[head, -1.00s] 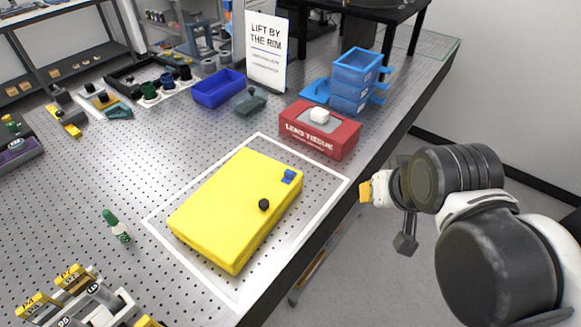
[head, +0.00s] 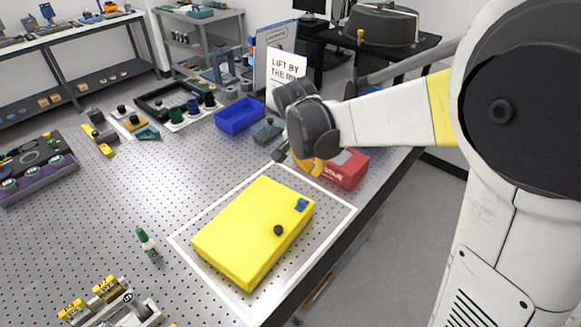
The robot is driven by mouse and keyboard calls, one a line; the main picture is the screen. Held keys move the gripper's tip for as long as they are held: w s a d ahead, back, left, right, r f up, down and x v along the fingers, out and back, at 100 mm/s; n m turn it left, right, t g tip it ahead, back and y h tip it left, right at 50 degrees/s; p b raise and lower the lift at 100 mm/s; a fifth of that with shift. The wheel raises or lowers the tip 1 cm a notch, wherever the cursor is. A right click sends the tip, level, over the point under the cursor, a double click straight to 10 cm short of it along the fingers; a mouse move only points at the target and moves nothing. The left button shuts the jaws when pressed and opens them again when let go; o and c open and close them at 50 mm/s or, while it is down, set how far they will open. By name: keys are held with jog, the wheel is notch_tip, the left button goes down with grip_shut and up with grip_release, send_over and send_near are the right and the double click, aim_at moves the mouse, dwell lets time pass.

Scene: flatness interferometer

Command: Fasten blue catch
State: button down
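The blue catch (head: 301,205) is a small blue piece on the far right corner of a yellow case (head: 240,240). The case lies flat inside a white outline on the perforated table. My gripper (head: 292,162) is beyond the case, above the table and in front of the red tissue box. It is apart from the catch. Its yellow-orange part shows, but its fingertips are small and partly hidden by the wrist, so its opening cannot be made out.
A blue bin (head: 240,116) and a lettered sign (head: 287,66) stand at the back. The table's right edge (head: 350,232) runs close by the case.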

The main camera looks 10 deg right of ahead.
aim_at(302, 203)
jog(key=shift+w+f, duration=0.1)
jog(key=shift+f, duration=0.05)
jog(key=b+x, duration=0.3)
jog(key=x, duration=0.7)
jog(key=shift+a+f, duration=0.1)
jog(key=shift+f, duration=0.1)
jog(key=s+a, duration=0.2)
jog(key=shift+s+a+r+b, duration=0.25)
jog(key=shift+s+r+b, duration=0.05)
jog(key=shift+b, duration=0.1)
jog(key=shift+a, duration=0.15)
jog(key=shift+s+a, duration=1.4)
jog(key=shift+a, duration=0.05)
jog(key=shift+w, duration=0.1)
jog(key=shift+d, duration=0.1)
